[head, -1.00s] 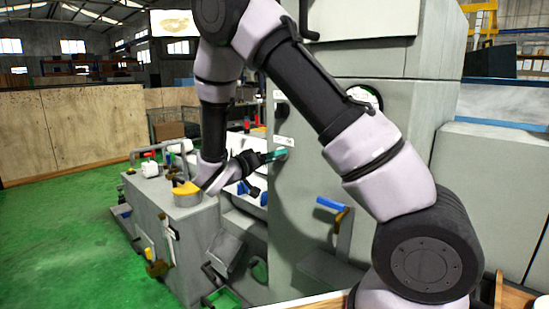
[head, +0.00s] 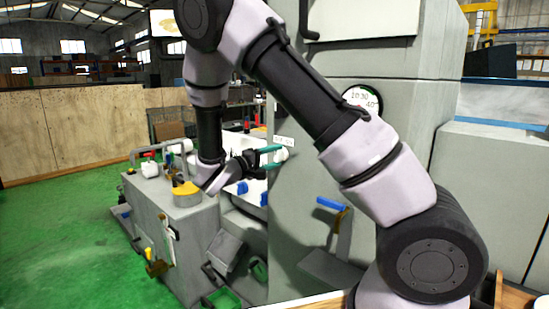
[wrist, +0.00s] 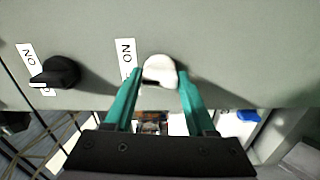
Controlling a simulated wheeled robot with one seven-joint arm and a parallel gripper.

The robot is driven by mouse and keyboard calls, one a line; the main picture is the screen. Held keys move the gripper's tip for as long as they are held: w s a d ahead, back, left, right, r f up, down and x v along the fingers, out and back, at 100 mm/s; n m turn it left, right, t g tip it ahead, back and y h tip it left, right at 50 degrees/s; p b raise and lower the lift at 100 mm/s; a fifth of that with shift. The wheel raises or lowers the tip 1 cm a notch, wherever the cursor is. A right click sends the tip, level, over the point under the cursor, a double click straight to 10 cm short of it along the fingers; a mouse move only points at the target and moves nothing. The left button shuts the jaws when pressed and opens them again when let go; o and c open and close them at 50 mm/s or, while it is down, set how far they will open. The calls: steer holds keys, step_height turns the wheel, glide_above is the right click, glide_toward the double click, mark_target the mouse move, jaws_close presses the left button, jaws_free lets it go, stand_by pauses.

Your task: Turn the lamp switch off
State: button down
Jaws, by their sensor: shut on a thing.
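A white rotary knob (wrist: 160,70) sticks out of the grey machine panel in the wrist view, to the right of a label (wrist: 128,62) reading ON. It also shows in the head view (head: 282,155), partly covered by the fingers. My gripper (wrist: 161,78) has a green finger on each side of the knob and is shut on it. In the head view, my gripper (head: 271,157) reaches the panel edge with its fingers one above the other. No lettering in view names this knob as the lamp switch.
A black knob (wrist: 61,72) with its own label sits left of the white one in the wrist view. A blue lever (head: 332,204) sticks out of the machine front. A yellow-topped cylinder (head: 187,193) stands below my wrist. Green floor (head: 60,240) is clear at left.

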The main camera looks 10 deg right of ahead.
steer(key=shift+n, duration=0.5)
steer(key=shift+c, duration=1.3)
jaws_free()
steer(key=v, duration=1.1)
